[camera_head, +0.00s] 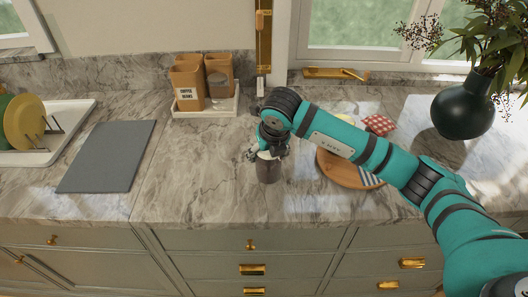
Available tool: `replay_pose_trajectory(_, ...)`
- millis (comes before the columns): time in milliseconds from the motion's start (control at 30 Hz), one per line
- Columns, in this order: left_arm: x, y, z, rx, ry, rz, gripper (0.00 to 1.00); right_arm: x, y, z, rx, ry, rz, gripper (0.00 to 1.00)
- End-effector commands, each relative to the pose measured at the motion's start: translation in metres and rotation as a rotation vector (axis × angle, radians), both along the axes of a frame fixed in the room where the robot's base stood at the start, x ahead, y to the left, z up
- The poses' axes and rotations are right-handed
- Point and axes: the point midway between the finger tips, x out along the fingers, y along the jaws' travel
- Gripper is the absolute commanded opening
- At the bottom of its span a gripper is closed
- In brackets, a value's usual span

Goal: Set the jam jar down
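The jam jar (268,171) is a small clear jar with dark contents, upright near the front middle of the marble counter. My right gripper (267,152) comes down on it from above, with its fingers at the sides of the jar's top, and appears shut on it. The gripper hides part of the jar's top. Whether the jar's base touches the counter or hangs just above it, I cannot tell. My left gripper is not in view.
A round wooden board (345,172) with a red checked cloth (379,125) lies right of the jar, partly behind my arm. A grey mat (107,157), a dish rack (62,140), a canister tray (205,113) and a dark vase (463,108) stand around. Counter left of the jar is clear.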

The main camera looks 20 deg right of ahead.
Motion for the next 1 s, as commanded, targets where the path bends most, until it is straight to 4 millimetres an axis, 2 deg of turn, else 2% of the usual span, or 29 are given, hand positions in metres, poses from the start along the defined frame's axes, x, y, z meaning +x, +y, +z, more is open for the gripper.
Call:
replay_pose_trajectory(100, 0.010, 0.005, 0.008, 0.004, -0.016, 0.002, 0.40, 0.015, 0.002, 0.002, 0.003, -0.002, -0.001, 0.11)
replay_pose_trajectory(267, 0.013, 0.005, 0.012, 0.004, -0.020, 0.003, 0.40, 0.021, 0.001, -0.003, 0.001, -0.001, 0.000, 0.11)
replay_pose_trajectory(467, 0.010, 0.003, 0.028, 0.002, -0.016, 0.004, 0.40, 0.020, 0.002, -0.028, 0.000, 0.001, -0.001, 0.11)
replay_pose_trajectory(600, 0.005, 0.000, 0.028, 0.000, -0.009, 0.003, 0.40, 0.021, 0.002, -0.036, 0.002, -0.003, 0.001, 0.11)
replay_pose_trajectory(900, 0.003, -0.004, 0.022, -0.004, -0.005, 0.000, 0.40, 0.021, 0.002, -0.040, 0.001, -0.003, 0.000, 0.11)
replay_pose_trajectory(933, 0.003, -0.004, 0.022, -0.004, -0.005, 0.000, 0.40, 0.020, 0.001, -0.041, 0.000, 0.000, 0.000, 0.68)
replay_pose_trajectory(1000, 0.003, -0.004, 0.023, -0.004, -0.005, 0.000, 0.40, 0.020, 0.001, -0.040, 0.000, 0.000, 0.000, 0.77)
